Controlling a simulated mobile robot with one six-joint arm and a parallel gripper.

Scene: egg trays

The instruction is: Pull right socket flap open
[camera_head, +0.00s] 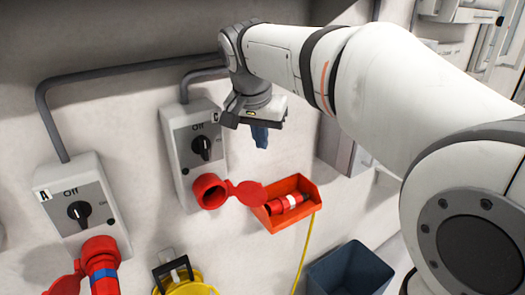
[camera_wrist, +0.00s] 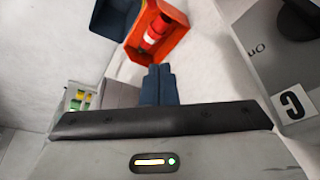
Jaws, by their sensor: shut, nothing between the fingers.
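The right socket (camera_head: 208,191) is a round red socket at the bottom of a grey switch box (camera_head: 186,165) on the wall. Its red flap (camera_head: 247,192) stands swung out to the right, and the round mouth shows uncovered. The box's black knob (camera_head: 202,148) points to Off. My gripper (camera_head: 261,138) is shut and empty, to the right of the box and above the flap, apart from both. In the wrist view its blue fingers (camera_wrist: 158,85) are together. The box (camera_wrist: 262,60) with a C label is at the right there; the socket and flap are out of that view.
A red-orange bin (camera_head: 309,185) holding a red plug (camera_head: 287,204) hangs close right of the flap, with a yellow cable below. A dark blue bin (camera_head: 350,270) stands lower right. Switch box A (camera_head: 75,195) at left has a red plug (camera_head: 101,262) at its socket.

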